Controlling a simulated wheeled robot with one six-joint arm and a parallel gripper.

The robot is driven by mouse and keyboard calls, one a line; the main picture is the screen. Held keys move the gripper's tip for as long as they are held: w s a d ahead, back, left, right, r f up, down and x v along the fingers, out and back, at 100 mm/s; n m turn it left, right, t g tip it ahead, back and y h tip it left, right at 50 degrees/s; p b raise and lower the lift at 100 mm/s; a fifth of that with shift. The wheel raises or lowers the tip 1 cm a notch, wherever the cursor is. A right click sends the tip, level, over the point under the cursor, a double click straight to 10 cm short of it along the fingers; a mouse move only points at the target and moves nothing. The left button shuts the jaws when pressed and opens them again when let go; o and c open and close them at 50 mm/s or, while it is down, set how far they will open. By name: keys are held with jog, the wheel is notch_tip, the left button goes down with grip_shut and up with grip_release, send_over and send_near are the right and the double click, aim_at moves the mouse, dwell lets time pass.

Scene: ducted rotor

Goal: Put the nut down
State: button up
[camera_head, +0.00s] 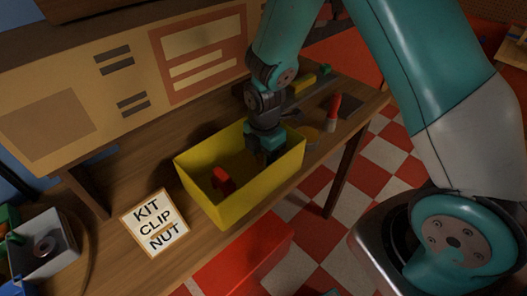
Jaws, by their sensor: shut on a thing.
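My gripper (262,156) points down into the right part of the yellow bin (232,209). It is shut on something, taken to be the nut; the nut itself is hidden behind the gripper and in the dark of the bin. A red piece (223,180), perhaps the clip, lies in the left part of the bin, apart from the gripper.
A grey tray (66,262) at the far left holds a round grey part with a hole (44,247). A red-handled brush (333,112) and other tools lie right of the bin. A board with printed panels (120,90) stands behind. The bench (125,187) is bare around the card.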

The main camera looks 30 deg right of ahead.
jog(key=shift+f+b, duration=0.45)
jog(key=shift+f, duration=0.15)
jog(key=o, duration=0.9)
jog(key=shift+o, duration=0.2)
notch_tip(320, 180, up, 13)
jog(key=b, duration=0.1)
jog(key=s+a+r+m+y, duration=0.2)
jog(key=s+a+r+m, duration=0.1)
jog(key=s+r+m, duration=0.2)
jog(key=s+a+r+m+y, duration=0.2)
jog(key=s+r+m, duration=0.4)
jog(key=s, duration=0.8)
jog(key=a+m, duration=0.1)
jog(key=m, duration=0.2)
jog(key=shift+s+a+m, duration=0.2)
jog(key=shift+a+m, duration=0.1)
